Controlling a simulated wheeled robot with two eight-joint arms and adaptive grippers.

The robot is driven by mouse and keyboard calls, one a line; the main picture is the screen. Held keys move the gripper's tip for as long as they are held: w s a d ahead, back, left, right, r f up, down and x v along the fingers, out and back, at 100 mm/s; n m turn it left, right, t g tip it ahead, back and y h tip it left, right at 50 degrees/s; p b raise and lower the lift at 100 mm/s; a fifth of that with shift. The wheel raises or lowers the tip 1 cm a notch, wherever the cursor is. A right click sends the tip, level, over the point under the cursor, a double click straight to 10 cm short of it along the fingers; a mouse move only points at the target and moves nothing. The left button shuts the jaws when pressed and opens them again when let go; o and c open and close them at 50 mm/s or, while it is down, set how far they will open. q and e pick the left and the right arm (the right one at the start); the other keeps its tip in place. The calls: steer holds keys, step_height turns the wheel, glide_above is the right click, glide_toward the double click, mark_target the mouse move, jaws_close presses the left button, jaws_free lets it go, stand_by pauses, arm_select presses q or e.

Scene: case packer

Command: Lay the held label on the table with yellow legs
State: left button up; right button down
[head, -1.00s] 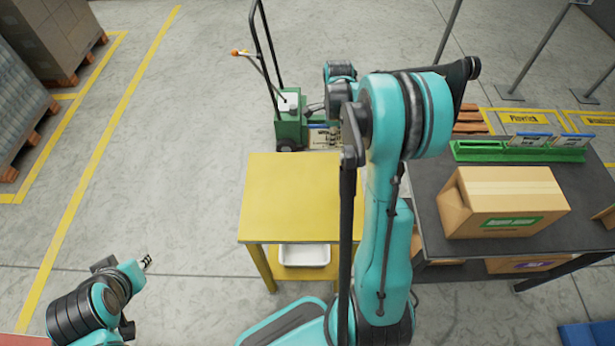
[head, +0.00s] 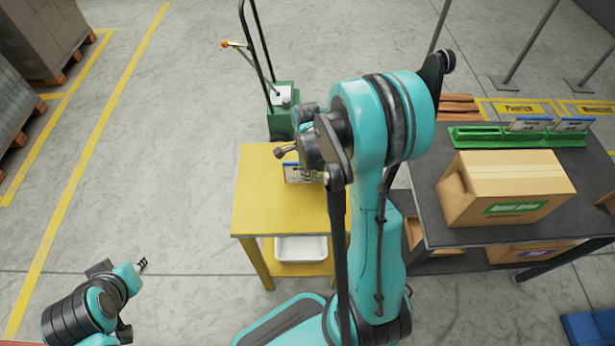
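The table with yellow legs (head: 265,205) has a yellow top and stands in the middle. The label (head: 300,174) is a small pale card with a blue top edge and dark print. It is at my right gripper (head: 291,156), over the far part of the yellow top. My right gripper looks shut on it, but the arm hides part of the gripper and the label's right side. I cannot tell whether the label touches the top. My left gripper (head: 142,265) is at the lower left, away from the table, with nothing visible in it; its fingers are too small to read.
A dark table (head: 420,205) on the right bears a cardboard box (head: 508,188) and a green rack (head: 480,137) with similar labels. A white tray (head: 300,249) sits on the yellow table's lower shelf. The yellow top's left and front are clear.

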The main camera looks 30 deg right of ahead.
steer(key=shift+f, duration=0.25)
steer(key=c, duration=1.7)
jaws_free()
steer(key=shift+r, duration=0.1)
